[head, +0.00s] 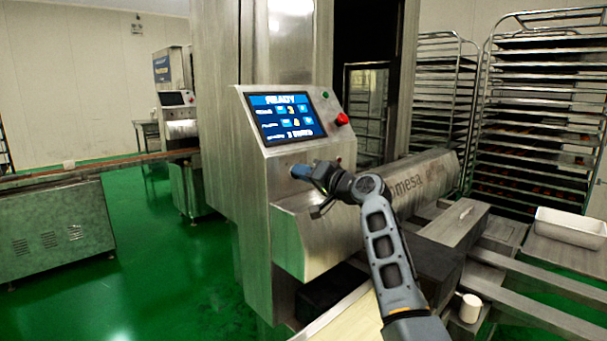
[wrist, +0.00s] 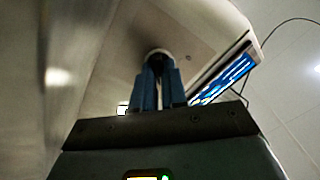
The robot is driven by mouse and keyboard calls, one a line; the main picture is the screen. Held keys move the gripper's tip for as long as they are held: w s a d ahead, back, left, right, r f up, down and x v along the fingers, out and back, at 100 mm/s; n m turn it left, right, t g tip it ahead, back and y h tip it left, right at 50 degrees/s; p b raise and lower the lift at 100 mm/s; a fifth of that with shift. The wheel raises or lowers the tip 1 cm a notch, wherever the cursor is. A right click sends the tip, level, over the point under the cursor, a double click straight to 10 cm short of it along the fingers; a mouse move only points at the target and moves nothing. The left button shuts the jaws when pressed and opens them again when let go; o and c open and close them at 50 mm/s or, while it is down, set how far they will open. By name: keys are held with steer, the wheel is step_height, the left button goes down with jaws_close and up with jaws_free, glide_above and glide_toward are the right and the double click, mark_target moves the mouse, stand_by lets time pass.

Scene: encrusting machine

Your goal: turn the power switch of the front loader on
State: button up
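The front loader (head: 255,215) is a steel machine with a lit screen (head: 286,117) reading READY. My gripper (head: 298,171) reaches its front panel below the screen, and its blue fingertips hide whatever lies there in the head view. In the wrist view, my gripper (wrist: 159,72) has its two blue fingers close together, with a narrow dark gap between them. A dark round knob with a pale rim (wrist: 158,54), apparently the power switch, is right at the fingertips. I cannot tell whether the fingers grip it, or which way it is turned.
A red button (head: 342,119) and a green button (head: 326,95) sit right of the screen. Tray racks (head: 540,110) and a white tray (head: 571,226) stand at the right.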

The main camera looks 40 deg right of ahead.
steer(key=o, duration=0.4)
steer(key=shift+s, duration=0.1)
steer(key=s, duration=0.7)
steer(key=shift+s+d+b, duration=0.15)
steer(key=shift+s+b, duration=0.15)
steer(key=shift+b, duration=0.1)
